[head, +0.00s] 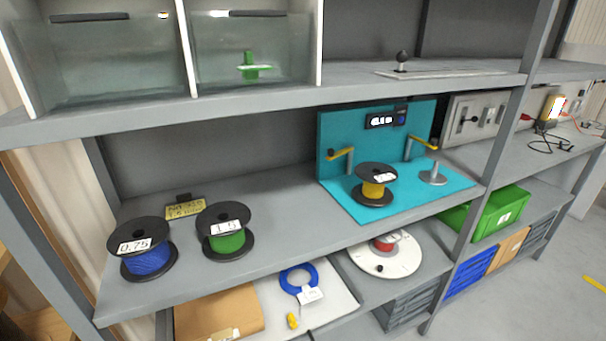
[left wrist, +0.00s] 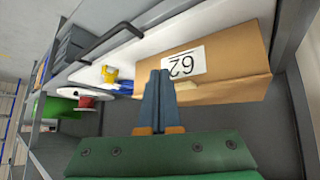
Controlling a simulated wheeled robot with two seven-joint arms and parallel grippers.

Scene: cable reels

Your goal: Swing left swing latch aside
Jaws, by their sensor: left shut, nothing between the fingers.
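The teal cable station (head: 333,195) stands on the middle shelf in the head view. Its left swing latch (head: 340,153) is a yellow bar with a dark knob on a grey post. The right swing latch (head: 424,143) is a similar yellow bar. A black reel with yellow cable (head: 375,187) sits between the two posts. My left gripper (left wrist: 159,74) shows only in the left wrist view; its fingers are together and empty, in front of a cardboard box. The latches are not in that view. My right gripper is in neither view.
Blue (head: 148,262) and green (head: 227,242) cable reels stand left on the middle shelf (head: 270,215). The cardboard box (left wrist: 217,70) with a "62" label is close to my left fingers. A blue cable coil (head: 298,279) and white disc (head: 385,258) lie below.

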